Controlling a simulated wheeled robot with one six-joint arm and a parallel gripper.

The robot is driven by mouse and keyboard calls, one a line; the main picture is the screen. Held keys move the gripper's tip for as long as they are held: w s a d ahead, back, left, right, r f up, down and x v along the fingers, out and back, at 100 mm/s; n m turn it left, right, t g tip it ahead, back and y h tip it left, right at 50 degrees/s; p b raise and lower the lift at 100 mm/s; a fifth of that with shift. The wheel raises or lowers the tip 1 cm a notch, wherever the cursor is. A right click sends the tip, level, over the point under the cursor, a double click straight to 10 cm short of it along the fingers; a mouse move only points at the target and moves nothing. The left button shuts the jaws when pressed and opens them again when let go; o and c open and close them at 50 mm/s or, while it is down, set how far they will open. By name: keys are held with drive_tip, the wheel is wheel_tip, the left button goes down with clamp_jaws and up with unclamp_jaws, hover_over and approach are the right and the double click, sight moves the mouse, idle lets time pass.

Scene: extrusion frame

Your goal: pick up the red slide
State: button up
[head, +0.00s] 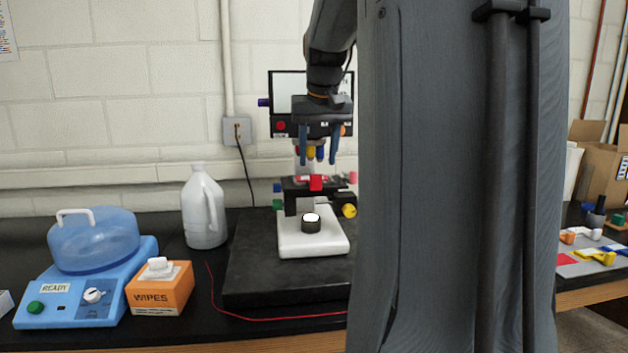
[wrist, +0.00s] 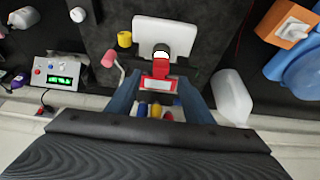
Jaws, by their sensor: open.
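The red slide (head: 316,182) lies on the dark stage of the white-based microscope (head: 314,240), below the objectives. In the wrist view the red slide (wrist: 161,72) shows as a red frame with a pale label, its tab pointing toward the white-topped lamp. My gripper (head: 320,155) is above and near the stage, pointing down, its blue fingers apart. In the wrist view the fingers of my gripper (wrist: 160,90) stand on either side of the slide, with nothing held between them. The height gap between fingertips and slide is hard to tell.
The microscope stands on a black slab (head: 250,265). Coloured objectives (wrist: 155,110) sit close between my fingers. A yellow knob (head: 349,210) sticks out at the stage's right. A white jug (head: 203,207), orange wipes box (head: 160,287) and blue centrifuge (head: 92,240) stand left.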

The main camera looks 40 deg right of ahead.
sight(316, 175)
drive_tip(key=p+x, duration=0.2)
drive_tip(key=x, duration=0.4)
drive_tip(key=shift+w+f, duration=0.1)
drive_tip(key=shift+f, duration=0.25)
drive_tip(key=c, duration=1.1)
